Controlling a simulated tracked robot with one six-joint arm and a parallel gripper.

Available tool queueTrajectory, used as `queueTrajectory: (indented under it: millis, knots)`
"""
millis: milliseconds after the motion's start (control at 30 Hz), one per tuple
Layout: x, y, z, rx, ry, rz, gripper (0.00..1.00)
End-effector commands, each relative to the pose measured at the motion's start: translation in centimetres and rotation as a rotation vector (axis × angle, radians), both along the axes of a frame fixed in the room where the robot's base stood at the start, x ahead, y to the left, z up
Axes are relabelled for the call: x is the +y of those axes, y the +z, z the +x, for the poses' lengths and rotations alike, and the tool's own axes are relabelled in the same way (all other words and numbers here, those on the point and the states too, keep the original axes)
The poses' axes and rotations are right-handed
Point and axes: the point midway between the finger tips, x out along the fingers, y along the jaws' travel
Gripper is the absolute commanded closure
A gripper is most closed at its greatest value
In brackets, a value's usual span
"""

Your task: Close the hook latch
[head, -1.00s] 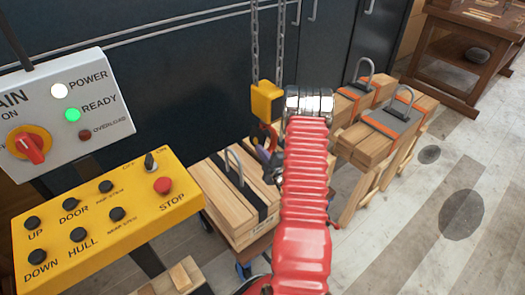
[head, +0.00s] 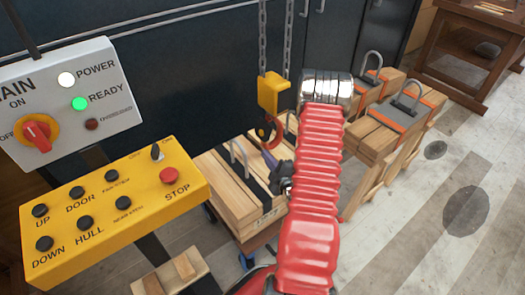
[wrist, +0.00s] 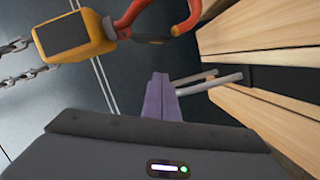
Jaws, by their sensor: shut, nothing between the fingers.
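The orange-red hook (head: 270,132) hangs under a yellow hoist block (head: 273,93) on two chains. In the wrist view the hook (wrist: 190,12) is at the top, partly cut off by the frame edge, beside the yellow block (wrist: 75,35). A thin dark piece, seemingly the latch (wrist: 150,39), lies by the hook's lower side; I cannot tell its position exactly. My gripper (head: 268,158) has purple fingers, shut and empty, just below the hook in the head view. In the wrist view the fingertips (wrist: 160,76) point toward the hook, with a gap showing between them.
A strapped timber stack (head: 225,180) with grey metal loops stands beside my gripper; a loop (wrist: 210,80) shows close to the fingers. More timber bundles (head: 385,130) stand at right. A yellow button box (head: 110,215) and grey panel (head: 60,100) are at left.

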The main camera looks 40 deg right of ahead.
Motion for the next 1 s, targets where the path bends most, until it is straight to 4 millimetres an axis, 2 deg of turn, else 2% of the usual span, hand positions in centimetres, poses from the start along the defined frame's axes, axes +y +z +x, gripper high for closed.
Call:
queueTrajectory:
  millis: [100,233,900,1000]
  knots:
    - [0.4,0.1,-1.4,0.001,-0.002,0.001,1.0]
    - [0.7,0.2,-2.0,0.0,0.0,0.0,1.0]
    - [0.8,0.2,-2.0,-0.004,0.0,0.012,1.0]
    - [0.9,-0.7,-2.0,0.012,-0.002,0.062,1.0]
